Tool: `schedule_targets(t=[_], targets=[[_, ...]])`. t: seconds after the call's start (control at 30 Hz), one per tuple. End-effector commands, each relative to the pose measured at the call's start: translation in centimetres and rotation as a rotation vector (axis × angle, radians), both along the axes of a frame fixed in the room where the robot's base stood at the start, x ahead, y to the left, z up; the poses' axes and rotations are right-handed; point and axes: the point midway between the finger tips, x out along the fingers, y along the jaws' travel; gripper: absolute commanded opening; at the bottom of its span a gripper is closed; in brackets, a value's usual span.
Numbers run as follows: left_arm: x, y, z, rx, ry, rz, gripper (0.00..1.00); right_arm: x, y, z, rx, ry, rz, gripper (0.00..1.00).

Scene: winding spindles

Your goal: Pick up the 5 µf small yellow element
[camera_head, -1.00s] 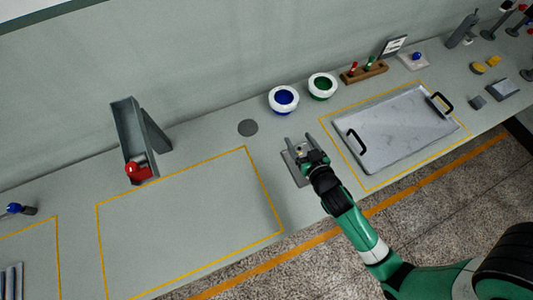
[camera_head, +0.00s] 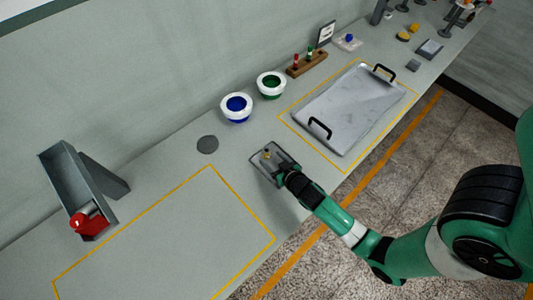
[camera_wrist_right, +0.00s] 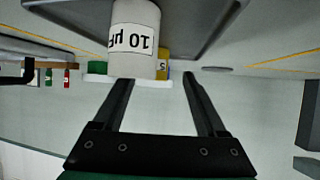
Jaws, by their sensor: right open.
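In the right wrist view, which shows the scene upside down, a white cylinder marked 10 µF (camera_wrist_right: 134,38) stands nearest. A yellow element with a 5 on it (camera_wrist_right: 162,66) shows partly behind it, and a green element (camera_wrist_right: 99,66) shows on the other side; the white cylinder hides parts of both. My right gripper (camera_wrist_right: 156,78) is open, its two dark fingers pointing toward this group with nothing clamped. My left gripper is out of view.
A large metal tray with black handles (camera_head: 350,108) lies to the right. A blue-filled bowl (camera_head: 236,107) and a green-filled bowl (camera_head: 271,85) stand behind. A grey round disc (camera_head: 207,144) lies left. The yellow-outlined area (camera_head: 165,240) at front left is bare.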

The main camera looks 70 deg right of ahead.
Motion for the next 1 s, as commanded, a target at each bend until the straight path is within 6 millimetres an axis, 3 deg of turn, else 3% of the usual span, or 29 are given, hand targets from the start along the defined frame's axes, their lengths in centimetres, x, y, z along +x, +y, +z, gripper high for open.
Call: schedule_targets(t=[0.4, 0.67, 1.0], targets=[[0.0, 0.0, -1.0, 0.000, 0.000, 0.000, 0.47, 3.6, -3.1, -1.6, 0.000, 0.000, 0.000, 0.74], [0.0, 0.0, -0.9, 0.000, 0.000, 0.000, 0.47, 3.8, -3.3, -1.6, -0.001, -0.001, 0.000, 0.73], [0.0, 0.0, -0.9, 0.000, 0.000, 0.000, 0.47, 3.8, -3.2, -1.6, 0.000, -0.001, 0.000, 0.11]])
